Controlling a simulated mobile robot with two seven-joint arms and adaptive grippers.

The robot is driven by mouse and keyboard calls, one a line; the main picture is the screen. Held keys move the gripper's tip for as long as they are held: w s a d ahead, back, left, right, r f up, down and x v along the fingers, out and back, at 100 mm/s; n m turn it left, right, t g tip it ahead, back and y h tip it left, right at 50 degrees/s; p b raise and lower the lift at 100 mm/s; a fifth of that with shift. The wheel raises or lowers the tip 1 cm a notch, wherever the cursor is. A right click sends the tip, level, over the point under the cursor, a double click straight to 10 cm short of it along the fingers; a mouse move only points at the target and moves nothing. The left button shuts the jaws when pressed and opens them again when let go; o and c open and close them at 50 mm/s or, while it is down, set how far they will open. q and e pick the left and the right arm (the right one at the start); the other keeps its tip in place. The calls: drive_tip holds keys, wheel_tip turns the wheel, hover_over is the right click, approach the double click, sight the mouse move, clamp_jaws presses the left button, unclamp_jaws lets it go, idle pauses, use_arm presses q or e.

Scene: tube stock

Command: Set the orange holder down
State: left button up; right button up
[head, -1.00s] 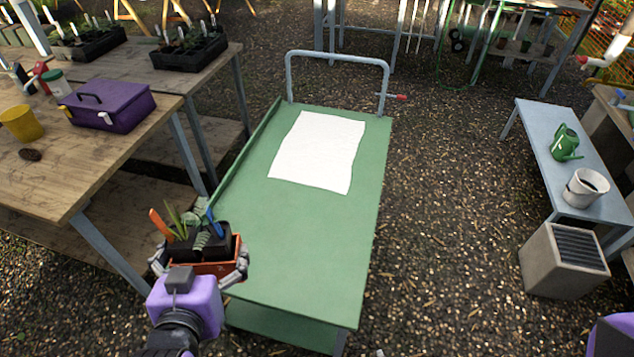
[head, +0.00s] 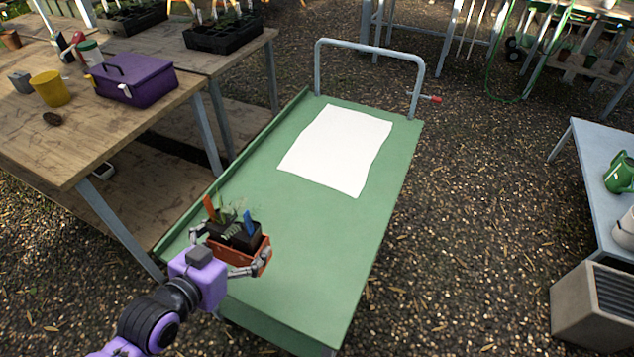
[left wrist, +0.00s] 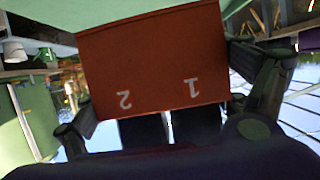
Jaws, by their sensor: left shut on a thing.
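The orange holder (head: 262,262) carries black pots with plants and an orange and a blue tag. My left gripper (head: 236,256) is shut on the holder, with a finger at each end. It is over the near left part of the green cart top (head: 310,250); whether it touches the top cannot be told. In the left wrist view the holder (left wrist: 150,65) shows its face with the numbers 1 and 2 upside down, between the two fingers (left wrist: 165,100). My right gripper is not in view.
A white sheet (head: 337,150) lies on the far part of the cart, below the rail handle (head: 370,45). The near and right cart top is clear. A wooden table (head: 60,140) at left bears a purple toolbox (head: 137,82) and a yellow pot (head: 49,89).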

use_arm(q)
drive_tip(key=w+a+b, duration=0.3)
drive_tip(key=w+a, duration=0.7)
drive_tip(key=w, duration=0.1)
drive_tip(key=d+f, duration=0.2)
drive_tip(key=d, duration=0.2)
drive_tip(key=d+f, duration=0.3)
drive_tip(key=d, duration=0.1)
drive_tip(key=d+f+p, duration=0.1)
drive_tip(key=d+f, duration=0.2)
drive_tip(key=d, duration=0.2)
drive_tip(key=shift+w+d+f, duration=0.1)
drive_tip(key=shift+w+f, duration=0.05)
drive_tip(key=shift+f, duration=0.05)
drive_tip(key=f, duration=0.3)
drive_tip(key=shift+d+f+b, duration=0.2)
drive_tip(key=shift+f+b, duration=0.1)
drive_tip(key=shift+f, duration=0.05)
drive_tip(key=shift+r, duration=0.1)
